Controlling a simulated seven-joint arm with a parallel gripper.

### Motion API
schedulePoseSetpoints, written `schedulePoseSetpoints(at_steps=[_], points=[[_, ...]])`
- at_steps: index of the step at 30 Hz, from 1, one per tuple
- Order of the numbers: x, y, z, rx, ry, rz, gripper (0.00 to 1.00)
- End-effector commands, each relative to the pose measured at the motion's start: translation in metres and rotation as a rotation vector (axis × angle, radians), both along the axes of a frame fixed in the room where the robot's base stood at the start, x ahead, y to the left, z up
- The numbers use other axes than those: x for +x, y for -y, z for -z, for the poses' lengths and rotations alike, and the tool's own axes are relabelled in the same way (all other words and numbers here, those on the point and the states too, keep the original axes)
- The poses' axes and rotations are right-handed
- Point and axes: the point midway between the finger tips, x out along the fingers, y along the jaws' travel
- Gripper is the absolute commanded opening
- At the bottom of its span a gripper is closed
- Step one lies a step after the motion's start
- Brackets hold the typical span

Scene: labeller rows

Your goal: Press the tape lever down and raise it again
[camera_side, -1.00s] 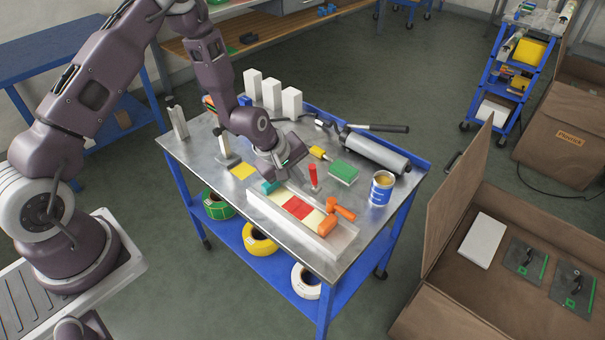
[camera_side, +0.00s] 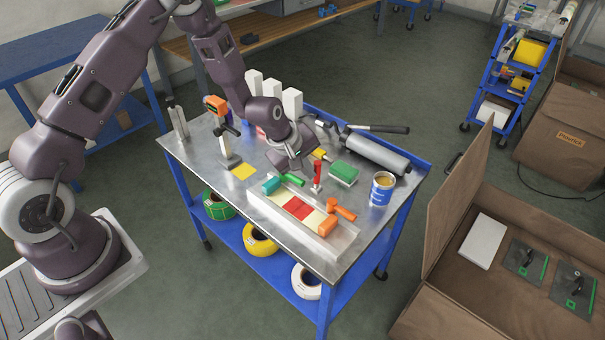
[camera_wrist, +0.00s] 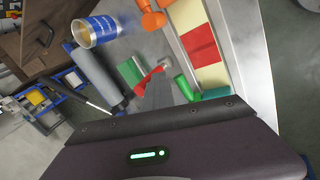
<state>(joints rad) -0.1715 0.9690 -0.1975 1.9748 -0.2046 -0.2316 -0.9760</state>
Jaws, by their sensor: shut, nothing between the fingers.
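A small red lever (camera_side: 317,172) stands nearly upright on a grey base on the metal table, behind the pale tray. It also shows in the wrist view (camera_wrist: 148,80). I cannot tell for certain that it is the tape lever. My gripper (camera_side: 284,164) is shut and empty, left of the red lever and above the table, apparently apart from it. Its fingertips are hard to make out in the side view.
The pale tray (camera_side: 342,245) holds red and cream pieces. A teal-and-green mallet (camera_side: 271,184) and an orange mallet (camera_side: 328,225) lie at it. White blocks (camera_side: 292,102) stand behind.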

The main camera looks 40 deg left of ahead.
Motion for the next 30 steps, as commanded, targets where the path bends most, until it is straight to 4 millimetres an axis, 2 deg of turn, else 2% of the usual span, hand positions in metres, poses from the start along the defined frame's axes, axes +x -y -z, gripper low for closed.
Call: schedulePoseSetpoints(at_steps=[1,4,9,15,21,22,25,27,30], points=[[0.004,0.001,-0.003,-0.001,0.017,0.0,0.0],[-0.003,-0.001,-0.003,0.0,0.015,0.0,0.0],[-0.039,-0.008,-0.001,0.0,0.001,-0.002,0.0],[-0.052,-0.013,-0.059,0.002,0.01,-0.001,0.0],[-0.062,-0.015,-0.092,0.001,0.004,0.0,0.0],[-0.063,-0.015,-0.094,0.0,0.003,0.001,0.04],[-0.054,-0.013,-0.093,-0.004,-0.019,0.017,0.24],[-0.033,-0.008,-0.083,-0.009,-0.07,0.054,0.37],[0.0,-0.001,-0.063,0.012,-0.184,0.139,0.39]])
